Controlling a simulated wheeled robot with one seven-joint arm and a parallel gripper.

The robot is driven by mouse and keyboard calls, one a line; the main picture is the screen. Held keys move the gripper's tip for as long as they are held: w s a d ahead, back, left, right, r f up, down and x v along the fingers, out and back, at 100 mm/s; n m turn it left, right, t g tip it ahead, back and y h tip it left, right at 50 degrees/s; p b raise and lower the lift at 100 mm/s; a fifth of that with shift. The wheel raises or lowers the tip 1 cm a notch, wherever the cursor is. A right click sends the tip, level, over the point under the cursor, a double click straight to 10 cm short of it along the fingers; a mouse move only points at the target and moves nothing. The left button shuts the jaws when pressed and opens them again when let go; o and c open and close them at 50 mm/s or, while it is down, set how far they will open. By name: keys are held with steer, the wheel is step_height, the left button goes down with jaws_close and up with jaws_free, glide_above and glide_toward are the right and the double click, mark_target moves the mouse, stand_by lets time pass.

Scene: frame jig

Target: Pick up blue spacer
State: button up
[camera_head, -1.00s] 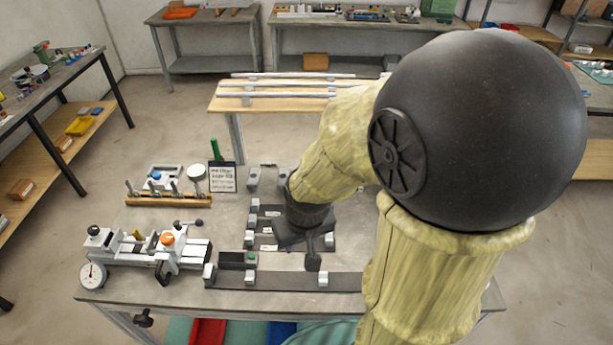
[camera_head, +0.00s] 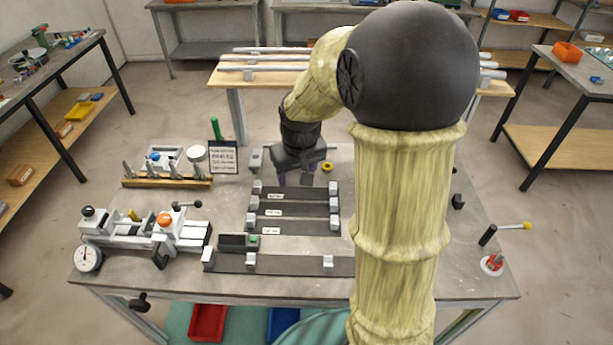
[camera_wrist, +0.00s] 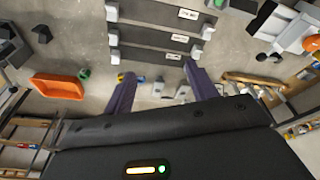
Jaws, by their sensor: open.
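My gripper (camera_head: 294,183) is open, pointing down over the far end of the dark slotted jig (camera_head: 296,208). In the wrist view its two purple fingers (camera_wrist: 160,85) are spread, with no object held between them. A yellow ring (camera_head: 327,167) lies just right of my gripper.
A wooden rack of upright pins (camera_head: 167,183), a clamp fixture with a dial gauge (camera_head: 88,258) and a black sign (camera_head: 224,158) stand left of the jig. An orange tray (camera_wrist: 57,87) shows in the wrist view.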

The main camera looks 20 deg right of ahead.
steer(key=w+d+f+b, duration=0.2)
steer(key=w+d+b, duration=0.1)
steer(key=w+d, duration=0.3)
steer(key=w+d+f+b, duration=0.2)
steer(key=w+d+b, duration=0.2)
steer(key=w, duration=0.6)
steer(key=shift+w+d+t, duration=0.15)
steer(key=shift+d+t, duration=0.15)
steer(key=shift+d, duration=0.65)
steer(key=x, duration=1.2)
steer(key=shift+a+f+p, duration=0.1)
steer(key=shift+p, duration=0.2)
steer(key=shift+f, duration=0.1)
